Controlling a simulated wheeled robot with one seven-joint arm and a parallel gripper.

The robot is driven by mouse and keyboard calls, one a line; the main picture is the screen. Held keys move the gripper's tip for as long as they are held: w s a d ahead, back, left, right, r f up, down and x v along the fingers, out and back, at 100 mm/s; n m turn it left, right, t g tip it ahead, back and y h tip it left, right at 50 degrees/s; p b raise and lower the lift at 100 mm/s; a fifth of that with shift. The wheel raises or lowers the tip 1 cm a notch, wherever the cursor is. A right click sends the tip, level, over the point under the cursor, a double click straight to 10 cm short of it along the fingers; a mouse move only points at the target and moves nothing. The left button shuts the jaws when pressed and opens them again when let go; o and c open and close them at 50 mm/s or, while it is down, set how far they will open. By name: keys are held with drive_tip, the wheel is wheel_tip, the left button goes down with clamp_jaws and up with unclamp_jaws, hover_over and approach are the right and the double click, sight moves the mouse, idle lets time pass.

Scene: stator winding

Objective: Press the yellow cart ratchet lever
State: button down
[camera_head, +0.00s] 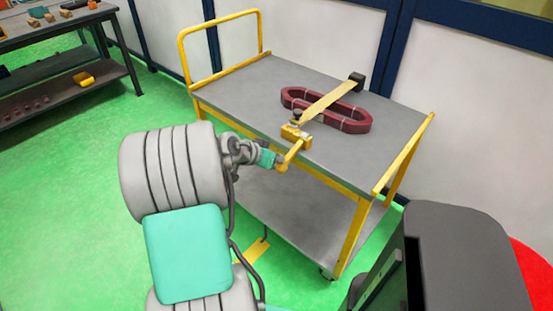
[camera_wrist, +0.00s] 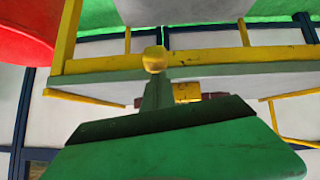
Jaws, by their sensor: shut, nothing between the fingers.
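The yellow ratchet lever (camera_head: 294,152) sticks out past the near long edge of the cart top, with a round knob at its end. The knob also shows in the wrist view (camera_wrist: 155,60). The lever joins a yellow ratchet block (camera_head: 295,132) at the cart edge, also seen in the wrist view (camera_wrist: 186,92). A pale yellow strap (camera_head: 328,102) runs from the block across a dark red oval coil (camera_head: 354,126). My gripper (camera_head: 270,158) is shut and empty, its tip (camera_wrist: 157,86) right at the knob; I cannot tell whether they touch.
The cart (camera_head: 230,92) has a grey top, yellow end rails and a lower shelf (camera_head: 300,215). A dark workbench (camera_head: 50,45) with small items stands at the far left. White wall panels are behind the cart. Green floor is free at the left.

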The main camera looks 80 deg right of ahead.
drive_tip(key=shift+a+f, duration=0.4)
drive_tip(key=shift+f, duration=0.45)
drive_tip(key=r, duration=0.2)
drive_tip(key=d+r+p, duration=0.1)
drive_tip(key=r+p, duration=0.1)
drive_tip(key=r, duration=0.1)
drive_tip(key=shift+w+d+r, duration=0.25)
drive_tip(key=shift+r, duration=0.05)
drive_tip(key=a+f+v, duration=0.1)
drive_tip(key=v, duration=0.8)
drive_tip(key=shift+w, duration=0.35)
drive_tip(key=shift+a+f, duration=0.1)
